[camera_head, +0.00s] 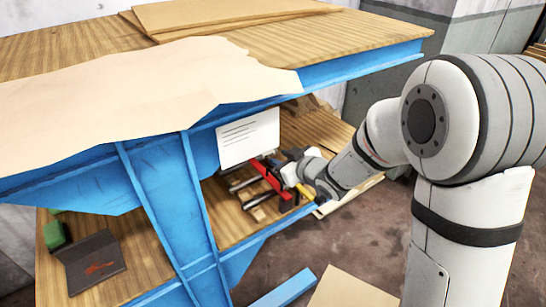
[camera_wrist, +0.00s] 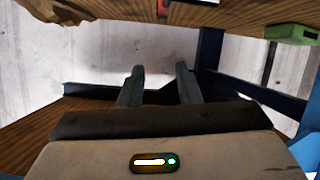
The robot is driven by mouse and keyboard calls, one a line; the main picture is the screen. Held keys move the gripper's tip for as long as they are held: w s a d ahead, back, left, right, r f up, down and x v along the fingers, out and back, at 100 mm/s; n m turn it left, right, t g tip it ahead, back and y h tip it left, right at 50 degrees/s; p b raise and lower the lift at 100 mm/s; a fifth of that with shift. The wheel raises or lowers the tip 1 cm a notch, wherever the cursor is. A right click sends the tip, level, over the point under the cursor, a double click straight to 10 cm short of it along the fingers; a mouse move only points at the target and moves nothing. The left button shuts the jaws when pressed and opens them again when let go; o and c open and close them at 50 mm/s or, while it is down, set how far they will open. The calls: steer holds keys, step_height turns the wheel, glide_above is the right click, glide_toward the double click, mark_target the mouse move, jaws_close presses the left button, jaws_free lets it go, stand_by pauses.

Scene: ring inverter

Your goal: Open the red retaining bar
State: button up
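The red retaining bar (camera_head: 268,175) shows in the head view on the lower wooden shelf, lying across metal rods (camera_head: 243,184). A small red piece (camera_wrist: 162,7) shows at the top edge of the wrist view; I cannot tell if it is the same bar. My gripper (camera_wrist: 160,68) has its two dark fingers apart, with nothing visible between them. In the head view my wrist is just right of the red bar, and the fingers are hard to make out there. I cannot tell whether they touch the bar.
The blue-framed bench's upper board (camera_head: 350,35) overhangs the shelf. A white printed sheet (camera_head: 248,138) hangs above the red bar. A blue post (camera_head: 165,190) stands to the left. A green box (camera_wrist: 292,33) shows in the wrist view.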

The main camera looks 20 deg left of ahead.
steer(key=shift+v, duration=1.65)
